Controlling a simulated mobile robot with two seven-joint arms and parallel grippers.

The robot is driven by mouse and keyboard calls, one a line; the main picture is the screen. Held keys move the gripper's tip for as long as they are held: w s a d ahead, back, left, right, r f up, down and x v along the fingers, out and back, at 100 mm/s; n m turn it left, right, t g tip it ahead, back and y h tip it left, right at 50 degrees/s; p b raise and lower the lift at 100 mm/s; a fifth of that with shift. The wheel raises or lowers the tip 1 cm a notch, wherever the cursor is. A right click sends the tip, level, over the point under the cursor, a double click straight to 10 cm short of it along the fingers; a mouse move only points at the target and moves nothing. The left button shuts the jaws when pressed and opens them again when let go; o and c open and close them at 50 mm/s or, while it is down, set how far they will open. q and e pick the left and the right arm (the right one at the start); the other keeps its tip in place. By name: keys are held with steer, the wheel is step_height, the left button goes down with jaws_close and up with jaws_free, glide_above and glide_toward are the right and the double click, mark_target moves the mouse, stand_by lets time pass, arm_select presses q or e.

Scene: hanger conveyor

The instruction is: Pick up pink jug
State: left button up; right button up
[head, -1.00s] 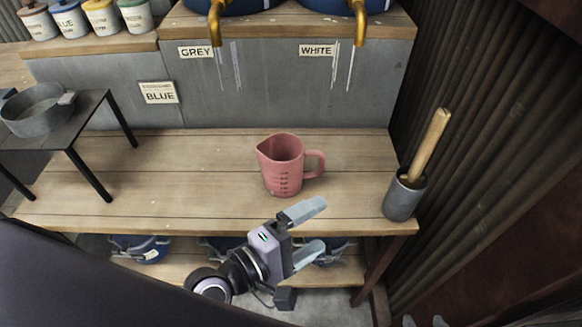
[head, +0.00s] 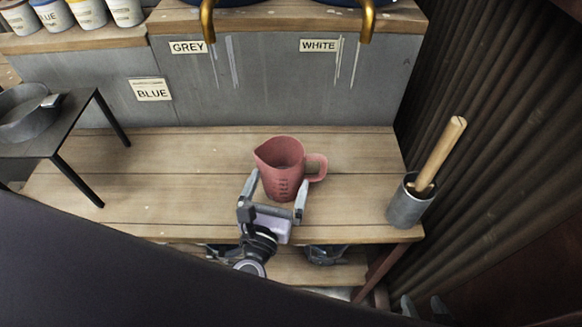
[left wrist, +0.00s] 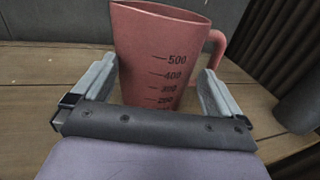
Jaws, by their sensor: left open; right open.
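The pink jug (head: 281,170) stands upright on the wooden bench, its handle to the right and measuring marks facing me. My left gripper (head: 277,183) is open at the jug's near side, with its fingertips flanking the lower body. In the left wrist view the jug (left wrist: 160,60) fills the space between the open fingers (left wrist: 157,82), and the right finger lies near the handle. I cannot tell whether either finger touches the jug.
A grey cup with a wooden-handled tool (head: 408,205) stands at the bench's right end. Two brass taps (head: 208,22) hang above the back. A dark side table (head: 60,135) with a grey pot (head: 22,115) is at the left. The bench (head: 170,170) is clear around the jug.

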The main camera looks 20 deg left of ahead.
mark_target(288, 155)
arm_select(q)
steer(key=shift+w+a+p, duration=0.15)
steer(key=shift+w+p, duration=0.3)
steer(key=shift+w, duration=2.3)
steer(key=c, duration=0.8)
